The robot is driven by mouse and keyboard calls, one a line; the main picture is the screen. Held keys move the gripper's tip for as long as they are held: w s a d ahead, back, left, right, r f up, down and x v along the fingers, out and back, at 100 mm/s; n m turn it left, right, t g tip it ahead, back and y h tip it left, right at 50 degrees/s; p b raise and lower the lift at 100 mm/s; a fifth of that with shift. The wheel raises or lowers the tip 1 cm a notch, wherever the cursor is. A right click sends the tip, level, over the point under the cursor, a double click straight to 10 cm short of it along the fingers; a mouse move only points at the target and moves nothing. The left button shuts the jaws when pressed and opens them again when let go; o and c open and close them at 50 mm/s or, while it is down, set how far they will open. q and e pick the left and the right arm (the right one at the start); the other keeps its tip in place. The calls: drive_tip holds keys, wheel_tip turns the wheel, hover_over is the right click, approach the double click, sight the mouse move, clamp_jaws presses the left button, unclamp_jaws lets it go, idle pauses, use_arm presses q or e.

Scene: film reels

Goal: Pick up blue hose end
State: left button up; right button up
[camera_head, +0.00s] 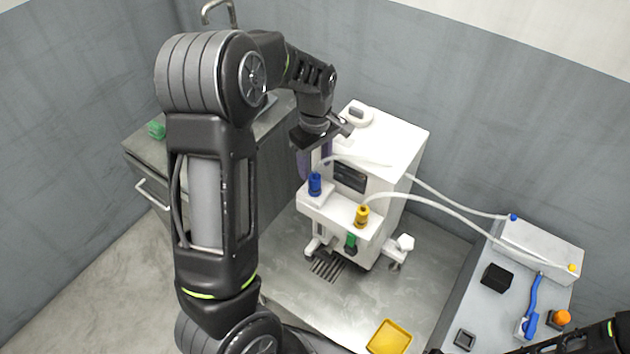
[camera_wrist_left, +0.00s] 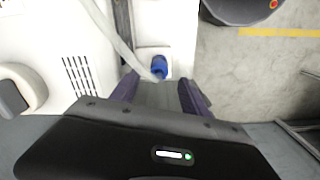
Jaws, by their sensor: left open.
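The blue hose end (camera_head: 315,183) stands upright on the white front ledge of the white machine (camera_head: 405,145). A pale hose runs from it over the machine to the right. My left gripper (camera_head: 315,163) is open and empty, pointing down just above the blue hose end. In the left wrist view the blue hose end (camera_wrist_left: 160,66) shows just beyond the gap between the open fingers of my left gripper (camera_wrist_left: 158,92). It appears apart from both fingers. My right gripper is out of view; only a dark part of my right arm shows at the lower right.
A yellow hose end (camera_head: 362,214) stands on the same ledge, right of the blue one. A green part (camera_head: 351,242) is below the ledge. A yellow tray (camera_head: 390,338) lies in front. A white box (camera_head: 540,247), black block (camera_head: 497,278) and blue tool (camera_head: 533,300) are at right.

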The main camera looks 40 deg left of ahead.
sight(314, 176)
use_arm(q)
drive_tip(key=shift+f, duration=0.5)
wheel_tip(314, 176, down, 5)
drive_tip(key=shift+w+a+f+p, duration=0.1)
drive_tip(key=shift+a+f+p, duration=0.05)
drive_tip(key=shift+p, duration=0.7)
drive_tip(key=shift+c, duration=0.4)
clamp_jaws()
